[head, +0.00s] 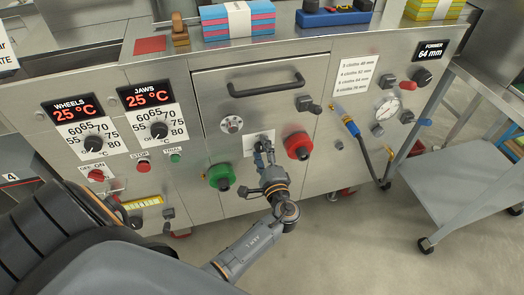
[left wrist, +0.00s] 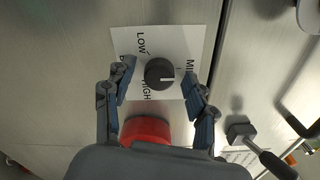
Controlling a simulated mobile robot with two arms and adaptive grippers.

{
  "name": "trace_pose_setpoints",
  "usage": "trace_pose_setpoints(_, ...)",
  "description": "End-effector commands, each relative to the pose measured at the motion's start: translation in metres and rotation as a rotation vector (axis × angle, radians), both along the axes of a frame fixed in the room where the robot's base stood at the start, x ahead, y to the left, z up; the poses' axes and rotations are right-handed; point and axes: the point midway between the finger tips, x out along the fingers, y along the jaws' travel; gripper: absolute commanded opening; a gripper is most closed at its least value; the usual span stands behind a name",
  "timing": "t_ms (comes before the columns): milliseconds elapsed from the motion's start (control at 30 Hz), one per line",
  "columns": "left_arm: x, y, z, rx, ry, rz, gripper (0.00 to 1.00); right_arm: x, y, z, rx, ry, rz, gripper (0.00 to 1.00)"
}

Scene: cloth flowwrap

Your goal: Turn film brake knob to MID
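The film brake knob (left wrist: 160,73) is a dark round knob on a white label plate (left wrist: 202,40), seen in the left wrist view. The plate reads LOW, HIGH and a partly covered "MI". The knob's white pointer line points right in that view, roughly towards the "MI" side. My left gripper (left wrist: 160,75) is open, with one finger on each side of the knob and a visible gap to it on both sides. In the head view my left gripper (head: 264,150) is in front of the plate (head: 250,148) and hides the knob. My right gripper is not in view.
A red knob (head: 298,146) and a green knob (head: 221,176) flank the plate closely. The red one also shows below the fingers in the left wrist view (left wrist: 145,129). A door handle (head: 265,88) sits above. A grey cart (head: 455,182) stands at right.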

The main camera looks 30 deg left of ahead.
Motion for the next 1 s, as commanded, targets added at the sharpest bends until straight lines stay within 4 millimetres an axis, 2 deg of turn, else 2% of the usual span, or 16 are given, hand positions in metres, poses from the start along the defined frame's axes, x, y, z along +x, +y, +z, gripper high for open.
trace_pose_setpoints(167, -0.003, -0.003, -0.001, -0.001, 0.001, 0.001, 0.56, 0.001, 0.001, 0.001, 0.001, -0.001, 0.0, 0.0)
trace_pose_setpoints(267, -0.01, -0.012, -0.001, -0.002, 0.002, 0.0, 0.56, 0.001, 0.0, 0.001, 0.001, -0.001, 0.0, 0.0)
trace_pose_setpoints(700, -0.066, -0.078, -0.001, -0.002, 0.001, 0.0, 0.56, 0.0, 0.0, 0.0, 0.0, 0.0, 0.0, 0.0)
trace_pose_setpoints(1000, -0.078, -0.092, 0.0, 0.0, 0.0, 0.0, 0.56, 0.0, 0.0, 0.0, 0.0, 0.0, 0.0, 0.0)
